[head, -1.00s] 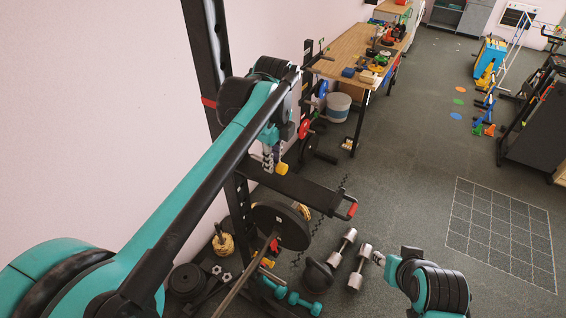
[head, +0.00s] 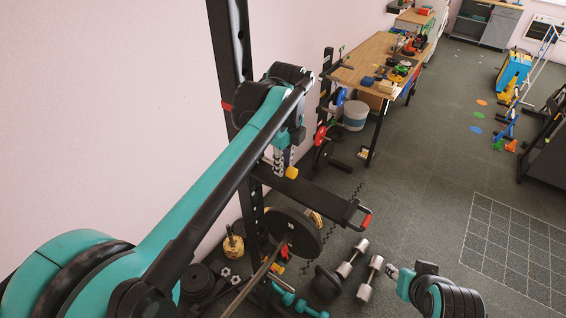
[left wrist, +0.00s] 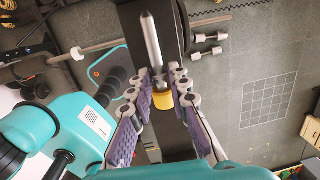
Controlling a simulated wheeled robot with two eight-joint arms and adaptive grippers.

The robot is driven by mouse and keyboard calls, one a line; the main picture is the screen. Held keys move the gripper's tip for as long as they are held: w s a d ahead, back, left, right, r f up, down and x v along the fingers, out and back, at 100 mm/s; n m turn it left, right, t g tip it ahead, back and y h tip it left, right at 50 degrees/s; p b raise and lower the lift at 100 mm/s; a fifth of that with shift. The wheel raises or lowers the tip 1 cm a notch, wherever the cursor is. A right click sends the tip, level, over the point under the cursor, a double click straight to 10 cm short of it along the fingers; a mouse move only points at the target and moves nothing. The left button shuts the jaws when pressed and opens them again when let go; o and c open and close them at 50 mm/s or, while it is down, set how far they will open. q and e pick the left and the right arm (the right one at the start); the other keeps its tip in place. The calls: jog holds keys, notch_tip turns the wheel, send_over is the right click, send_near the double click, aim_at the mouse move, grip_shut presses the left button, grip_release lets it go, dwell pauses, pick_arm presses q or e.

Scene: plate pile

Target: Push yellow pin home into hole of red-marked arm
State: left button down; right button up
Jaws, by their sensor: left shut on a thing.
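The yellow pin (left wrist: 150,45) has a bare steel shaft and a yellow head; in the head view its yellow end (head: 292,173) shows just below my left gripper. My left gripper (left wrist: 157,90) is shut on the pin near the yellow head, with purple-padded fingers on both sides. The shaft shows along its length in the left wrist view, outside any hole. The red-marked arm (head: 325,200) is a black bar with a red end, running out from the rack upright close to my left gripper (head: 284,160). Its hole is not visible. My right gripper (head: 391,270) is small at lower right.
The black upright (head: 222,60) with a red band stands by the wall. A barbell plate (head: 292,235), chrome dumbbells (head: 352,258) and teal dumbbells lie below the arm. A workbench (head: 375,62) stands behind. Open floor lies to the right.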

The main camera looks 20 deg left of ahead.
pick_arm(q)
jog(key=shift+w, duration=0.1)
dwell(0.6)
jog(key=shift+w+a, duration=0.15)
jog(key=shift+a, duration=0.35)
jog(key=shift+w+a, duration=0.15)
jog(key=shift+a, duration=0.35)
pick_arm(e)
jog(key=shift+d+r, duration=0.2)
pick_arm(q)
jog(key=shift+a, duration=0.15)
pick_arm(e)
jog(key=shift+s+d, duration=0.1)
jog(key=shift+d, duration=0.05)
pick_arm(q)
jog(key=shift+f+p, duration=0.1)
jog(key=shift+p, duration=0.2)
pick_arm(e)
jog(key=shift+a, duration=0.25)
jog(key=shift+d, duration=0.2)
jog(key=shift+a+r, duration=0.15)
jog(key=shift+a, duration=0.05)
dwell(0.5)
jog(key=shift+d, duration=0.1)
dwell(0.6)
pick_arm(q)
jog(key=shift+p, duration=0.3)
pick_arm(e)
jog(key=shift+a+r, duration=0.2)
